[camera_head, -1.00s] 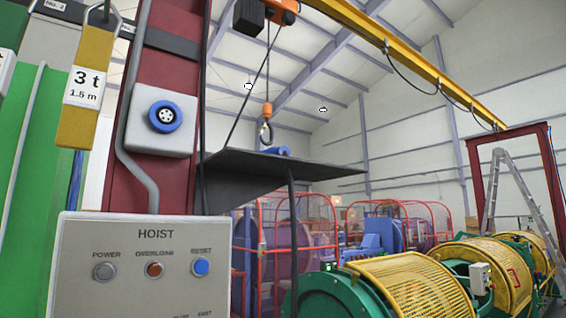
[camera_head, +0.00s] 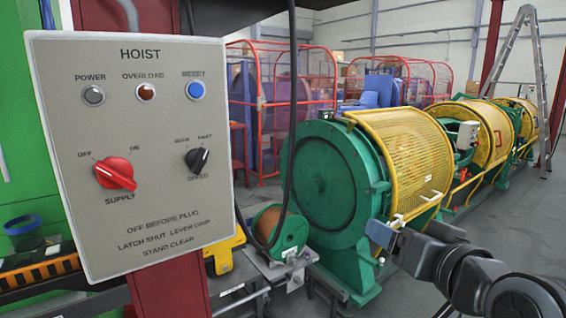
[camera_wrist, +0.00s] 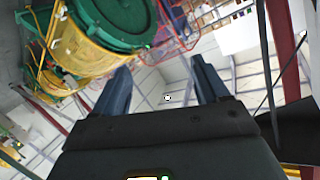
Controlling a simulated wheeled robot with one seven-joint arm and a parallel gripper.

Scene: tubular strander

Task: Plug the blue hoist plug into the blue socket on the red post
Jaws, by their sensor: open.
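The blue hoist plug and the blue socket are out of view in both current pictures. The red post (camera_head: 168,262) shows behind and below the grey hoist panel (camera_head: 140,225). The panel's red supply knob (camera_head: 116,174) slants from upper left, on the OFF side, to lower right. My gripper (camera_head: 385,230) is at the lower right in the head view, well right of the panel. In the wrist view my gripper (camera_wrist: 162,82) is open, with nothing between its two fingers.
A black cable (camera_head: 290,110) hangs right of the panel and loops low by an orange-faced reel (camera_head: 280,232). Green-and-yellow strander drums (camera_head: 405,155) stand behind my gripper. A ladder (camera_head: 530,75) stands at the back right. Grey floor is clear at far right.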

